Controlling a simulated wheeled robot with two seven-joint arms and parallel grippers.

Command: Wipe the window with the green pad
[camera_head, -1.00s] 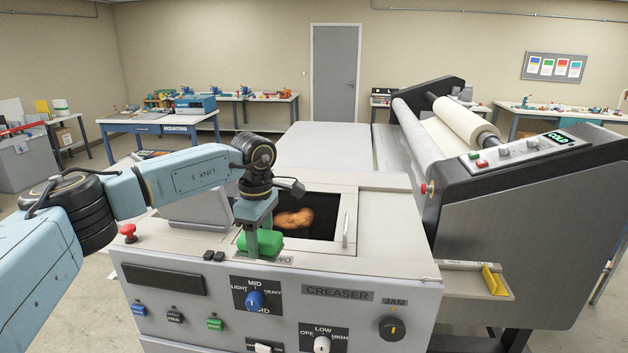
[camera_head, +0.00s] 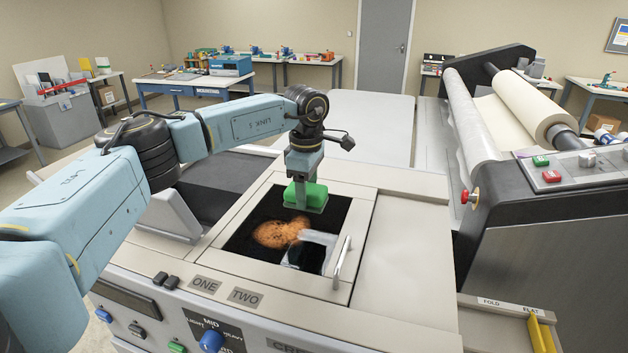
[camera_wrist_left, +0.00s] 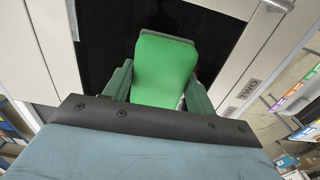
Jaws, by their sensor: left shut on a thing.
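The window (camera_head: 322,268) is a dark square pane in a light frame on top of the creaser, with a handle on its right side. An orange-brown smudge (camera_head: 280,234) marks its middle, and a pale reflection lies right of it. My left gripper (camera_head: 307,205) is shut on the green pad (camera_head: 298,194), over the far part of the window. Whether the pad touches the pane I cannot tell. In the left wrist view the pad (camera_wrist_left: 165,70) sits between the two fingers, with the dark window (camera_wrist_left: 105,35) behind it. My right gripper is not in view.
The window's metal handle (camera_head: 342,262) stands up at its right edge. A laminator with large rolls (camera_head: 530,108) stands on the right. A red knob (camera_head: 470,197) sticks out near the creaser. The pale flat top (camera_head: 410,235) right of the window is clear.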

